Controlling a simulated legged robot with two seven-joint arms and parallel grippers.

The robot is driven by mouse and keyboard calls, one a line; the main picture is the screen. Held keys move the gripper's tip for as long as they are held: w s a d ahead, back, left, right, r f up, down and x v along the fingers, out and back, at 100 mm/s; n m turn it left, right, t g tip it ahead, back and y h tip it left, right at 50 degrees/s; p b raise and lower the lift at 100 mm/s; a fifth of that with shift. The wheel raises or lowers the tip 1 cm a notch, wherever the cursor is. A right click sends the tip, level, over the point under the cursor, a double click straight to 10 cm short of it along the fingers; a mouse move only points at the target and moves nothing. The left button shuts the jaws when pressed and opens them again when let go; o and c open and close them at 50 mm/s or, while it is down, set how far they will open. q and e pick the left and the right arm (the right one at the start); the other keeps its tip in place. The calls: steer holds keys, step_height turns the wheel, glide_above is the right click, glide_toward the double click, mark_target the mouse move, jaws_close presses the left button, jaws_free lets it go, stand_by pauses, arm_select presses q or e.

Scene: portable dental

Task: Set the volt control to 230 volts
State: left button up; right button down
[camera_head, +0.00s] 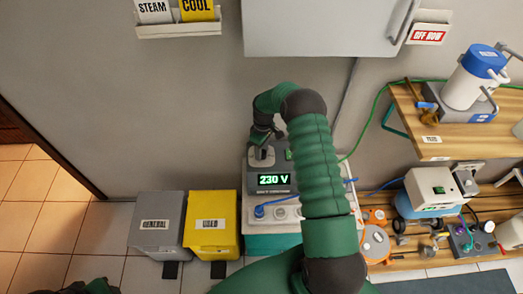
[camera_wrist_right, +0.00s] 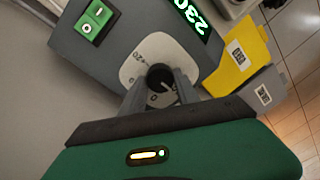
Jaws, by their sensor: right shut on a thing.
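The volt control is a black round knob (camera_wrist_right: 160,77) with a white pointer line on a pale dial plate (camera_wrist_right: 133,68); the plate also shows in the head view (camera_head: 262,158). It sits on a grey unit with a lit green display (camera_head: 273,180) that reads 230 V. The display shows in part at the top of the wrist view (camera_wrist_right: 192,15). My right gripper (camera_wrist_right: 162,88) is shut on the knob, one finger on each side. In the head view my right arm hides part of the unit.
A green rocker switch (camera_wrist_right: 94,22) sits beside the dial. A grey GENERAL bin (camera_head: 157,230) and a yellow bin (camera_head: 212,232) stand left of the unit. Wooden shelves (camera_head: 420,125) with devices are at the right. A wall cabinet (camera_head: 315,25) hangs above. Tiled floor is clear at left.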

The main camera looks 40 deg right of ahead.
mark_target(263, 150)
stand_by(0.3)
steer(key=c, duration=0.9)
jaws_free()
step_height(263, 150, up, 12)
steer(key=p, duration=0.1)
steer(key=shift+w+d+f+p, duration=0.2)
steer(key=shift+d+p, duration=0.1)
steer(key=shift+d, duration=0.15)
